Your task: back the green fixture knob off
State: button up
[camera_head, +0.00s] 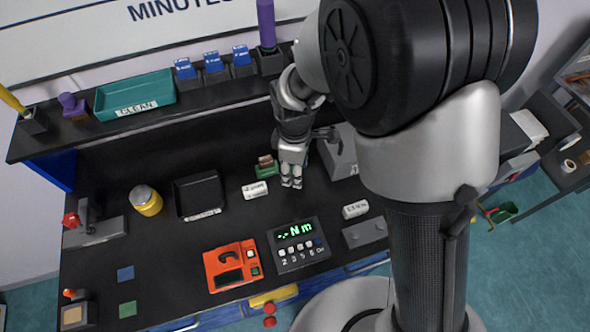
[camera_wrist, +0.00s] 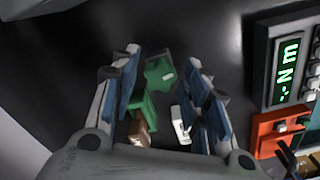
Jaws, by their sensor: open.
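The green fixture (camera_head: 264,171) stands on the black bench, with a brown block (camera_head: 265,161) in it. In the wrist view the green knob (camera_wrist: 158,74) is a lobed piece with a small pale mark, lying between my two blue-padded fingers. The green fixture body (camera_wrist: 141,104) and the brown block (camera_wrist: 139,128) lie below it, beside the left finger. My gripper (camera_head: 291,183) is open and points down just right of the fixture; in the wrist view (camera_wrist: 165,62) gaps show on both sides of the knob. In the head view my fingers hide the knob.
A white label block (camera_head: 255,190) lies close in front of the fixture. The torque display (camera_head: 297,245) and an orange device (camera_head: 232,266) stand nearer the front. A grey wedge-shaped unit (camera_head: 338,153) is close on the right. A black tray (camera_head: 199,194) is to the left.

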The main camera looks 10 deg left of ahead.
jog(key=m, duration=1.2)
jog(key=shift+c, duration=0.3)
jog(key=c, duration=0.9)
jog(key=shift+o, duration=0.2)
jog(key=n, duration=0.4)
jog(key=shift+n, duration=0.4)
jog(key=n, duration=0.4)
jog(key=shift+n, duration=0.3)
